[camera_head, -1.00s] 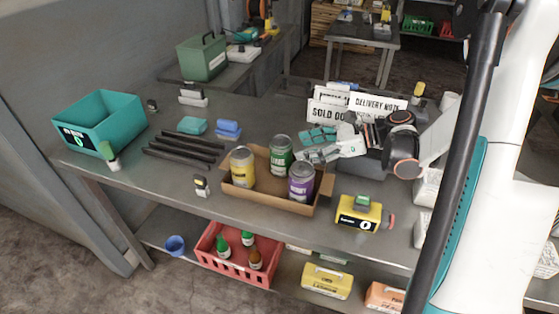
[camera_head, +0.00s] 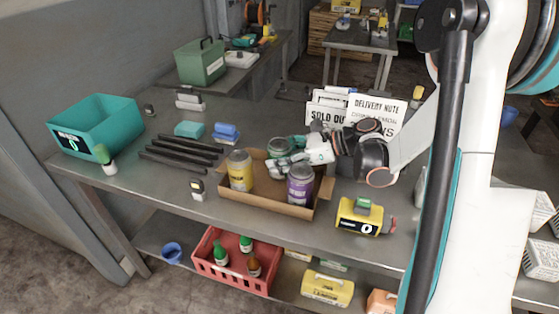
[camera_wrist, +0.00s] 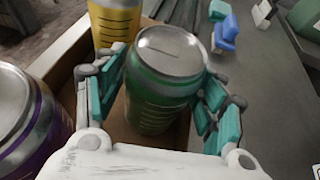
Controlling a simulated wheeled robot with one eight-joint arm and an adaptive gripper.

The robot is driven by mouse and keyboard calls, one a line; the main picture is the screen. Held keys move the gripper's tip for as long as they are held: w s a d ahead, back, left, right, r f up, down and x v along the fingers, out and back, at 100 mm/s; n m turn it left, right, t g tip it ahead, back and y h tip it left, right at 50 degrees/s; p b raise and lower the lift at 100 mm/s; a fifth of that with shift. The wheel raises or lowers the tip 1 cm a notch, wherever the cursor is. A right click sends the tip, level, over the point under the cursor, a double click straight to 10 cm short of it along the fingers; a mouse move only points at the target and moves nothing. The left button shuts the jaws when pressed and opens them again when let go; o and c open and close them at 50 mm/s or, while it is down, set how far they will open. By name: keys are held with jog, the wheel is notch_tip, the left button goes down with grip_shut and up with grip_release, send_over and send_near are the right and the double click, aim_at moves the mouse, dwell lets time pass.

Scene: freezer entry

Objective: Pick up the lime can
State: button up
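The lime can is a green can (camera_wrist: 160,85) with a silver lid. It stands upright in a cardboard box (camera_head: 264,197) on the metal table. In the head view the green can (camera_head: 281,148) is partly hidden by my gripper (camera_head: 284,166). In the wrist view my gripper (camera_wrist: 165,90) has its teal-padded fingers spread, one on each side of the can. A narrow gap shows on the right; contact on the left side is unclear. A yellow can (camera_head: 240,172) stands to the left and a purple can (camera_head: 300,184) to the front right in the same box.
Signs (camera_head: 376,112) stand behind my wrist. A yellow device (camera_head: 359,217) sits right of the box.

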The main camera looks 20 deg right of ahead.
jog(key=c, duration=1)
